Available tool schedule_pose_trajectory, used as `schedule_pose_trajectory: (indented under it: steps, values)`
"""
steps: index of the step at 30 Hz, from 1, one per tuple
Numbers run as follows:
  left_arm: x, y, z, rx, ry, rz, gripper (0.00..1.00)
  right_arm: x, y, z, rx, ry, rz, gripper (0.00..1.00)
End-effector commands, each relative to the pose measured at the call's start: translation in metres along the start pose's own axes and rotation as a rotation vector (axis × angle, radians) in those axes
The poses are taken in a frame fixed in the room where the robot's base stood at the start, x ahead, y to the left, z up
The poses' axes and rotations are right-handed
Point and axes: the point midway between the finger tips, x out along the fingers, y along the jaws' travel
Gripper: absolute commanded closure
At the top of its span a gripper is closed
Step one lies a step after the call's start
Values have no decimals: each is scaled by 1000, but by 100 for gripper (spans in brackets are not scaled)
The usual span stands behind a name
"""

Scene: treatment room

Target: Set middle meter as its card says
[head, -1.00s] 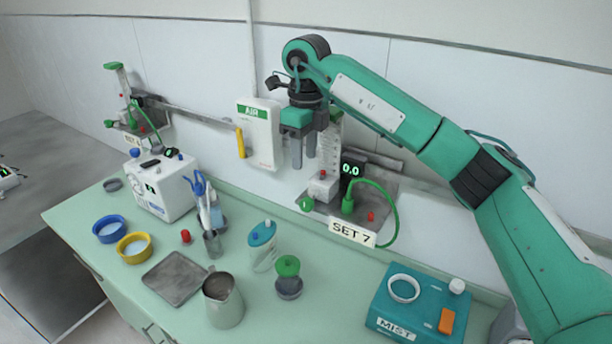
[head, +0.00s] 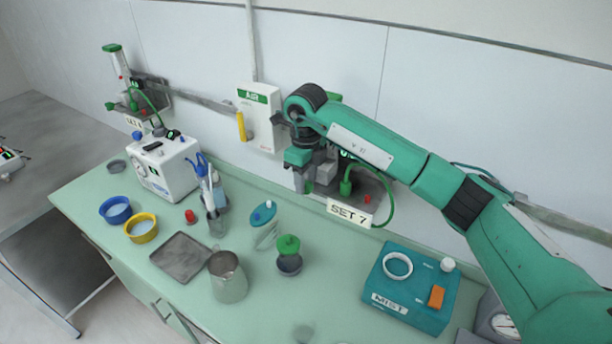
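The middle meter is on the wall above the bench, with a card reading SET 7 (head: 352,212) at its lower front. Its grey mounting plate (head: 372,188) and green hose (head: 388,205) show. Its clear tube, its green knob and most of its small dark display are hidden behind my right gripper. The digits cannot be read. My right gripper (head: 305,184) points down at the left part of this meter, where the knob sits. Its fingers overlap the meter, and I cannot tell whether they touch or hold the knob. My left gripper is not in view.
Another meter (head: 122,75) hangs on the wall at the far left. A white AIR box (head: 259,115) is left of my gripper.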

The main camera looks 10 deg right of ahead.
Motion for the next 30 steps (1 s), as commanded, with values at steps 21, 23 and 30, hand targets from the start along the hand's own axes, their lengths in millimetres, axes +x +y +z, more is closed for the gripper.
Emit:
schedule_pose_trajectory:
  steps: [21,23,30]
  values:
    - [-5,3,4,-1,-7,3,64,13,1,0,-2,1,1,99]
    - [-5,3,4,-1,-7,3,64,13,1,0,-2,1,1,99]
    - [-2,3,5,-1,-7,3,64,14,2,1,-4,39,0,99]
